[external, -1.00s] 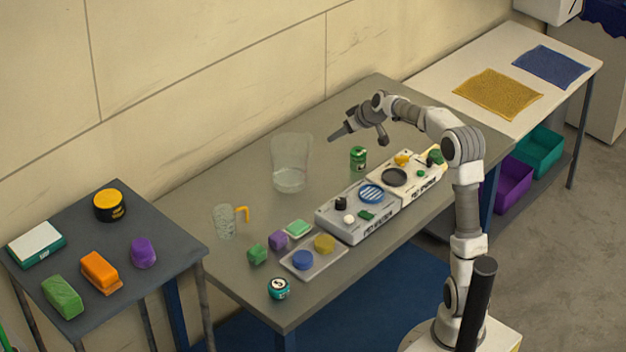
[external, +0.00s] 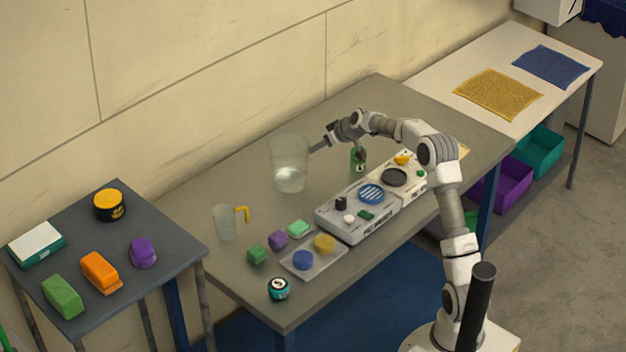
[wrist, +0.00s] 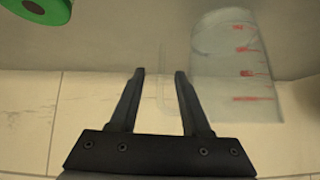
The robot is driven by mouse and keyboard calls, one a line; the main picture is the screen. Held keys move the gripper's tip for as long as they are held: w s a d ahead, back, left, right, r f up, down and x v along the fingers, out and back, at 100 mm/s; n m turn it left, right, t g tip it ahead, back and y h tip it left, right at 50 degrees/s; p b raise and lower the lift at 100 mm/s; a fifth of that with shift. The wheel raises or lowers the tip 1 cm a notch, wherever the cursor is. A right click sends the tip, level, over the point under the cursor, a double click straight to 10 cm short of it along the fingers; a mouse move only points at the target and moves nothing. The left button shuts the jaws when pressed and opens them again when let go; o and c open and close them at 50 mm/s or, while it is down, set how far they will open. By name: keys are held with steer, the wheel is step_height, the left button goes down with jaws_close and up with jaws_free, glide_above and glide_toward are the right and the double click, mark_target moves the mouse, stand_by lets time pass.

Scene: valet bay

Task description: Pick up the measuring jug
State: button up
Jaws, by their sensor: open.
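The measuring jug (external: 290,163) is a large clear vessel standing upright near the back of the grey workbench. In the wrist view the jug (wrist: 232,75) shows red marks down its side, right of the fingers. My gripper (external: 317,148) is just right of the jug in the external view. In the wrist view my gripper (wrist: 160,72) is open. A faint clear strip, seemingly the jug's handle, shows between the fingertips. I cannot tell whether it is within their reach or touching.
A green can (external: 358,160) stands right of the jug. Grey panels (external: 345,222) with knobs lie in front. A smaller clear vessel (external: 224,222) with a yellow handle stands to the left. The wall (external: 230,110) is close behind; bench around the jug is clear.

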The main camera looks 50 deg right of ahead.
mark_target(310, 158)
steer(key=shift+x, duration=2.6)
steer(key=shift+w+r, duration=0.15)
steer(key=shift+r, duration=0.05)
steer(key=shift+a, duration=0.1)
jaws_close()
